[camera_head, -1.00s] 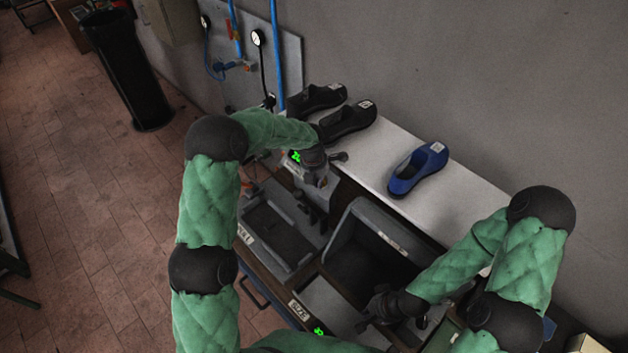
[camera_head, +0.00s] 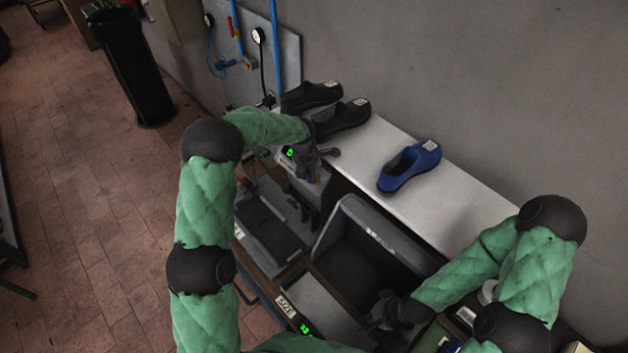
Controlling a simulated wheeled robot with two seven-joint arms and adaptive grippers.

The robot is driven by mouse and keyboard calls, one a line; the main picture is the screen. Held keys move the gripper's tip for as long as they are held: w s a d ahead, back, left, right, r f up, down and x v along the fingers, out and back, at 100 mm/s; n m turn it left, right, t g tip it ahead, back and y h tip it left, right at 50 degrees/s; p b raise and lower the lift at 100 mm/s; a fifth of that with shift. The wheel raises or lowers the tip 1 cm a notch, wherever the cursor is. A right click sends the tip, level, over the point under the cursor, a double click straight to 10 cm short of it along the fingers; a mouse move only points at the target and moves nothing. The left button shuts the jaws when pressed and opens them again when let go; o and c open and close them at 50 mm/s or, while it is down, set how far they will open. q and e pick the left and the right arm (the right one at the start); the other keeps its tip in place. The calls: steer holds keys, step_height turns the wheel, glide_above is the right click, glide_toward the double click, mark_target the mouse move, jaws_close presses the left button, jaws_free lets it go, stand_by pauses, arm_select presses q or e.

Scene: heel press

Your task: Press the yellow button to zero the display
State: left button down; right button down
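A small green-lit display (camera_head: 289,152) shows on the head of the grey press (camera_head: 308,190), and its digits are too small to read surely. My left gripper (camera_head: 310,163) is at the press head, just right of this display. It is seen from above and behind, so its fingers cannot be made out. The yellow button is not visible; my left gripper or arm may hide it. My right gripper (camera_head: 382,318) hangs low at the front edge of a dark bin, away from the press; its finger opening is unclear. A second green display (camera_head: 304,329) sits near the bottom edge.
Two black shoes (camera_head: 343,118) and a blue shoe (camera_head: 409,166) stand on the white shelf (camera_head: 385,150) along the wall. A dark open bin (camera_head: 365,255) lies right of the press, and a grey tray (camera_head: 268,222) lies before it. Blue pipes and gauges (camera_head: 258,36) are behind.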

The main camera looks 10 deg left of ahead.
arm_select(q)
steer(key=shift+f, duration=0.25)
step_height(320, 180, up, 8)
steer(key=s+a, duration=0.1)
steer(key=shift+s+a, duration=0.15)
steer(key=shift+s, duration=0.1)
steer(key=shift+r, duration=0.1)
steer(key=shift+r, duration=0.15)
stand_by(0.9)
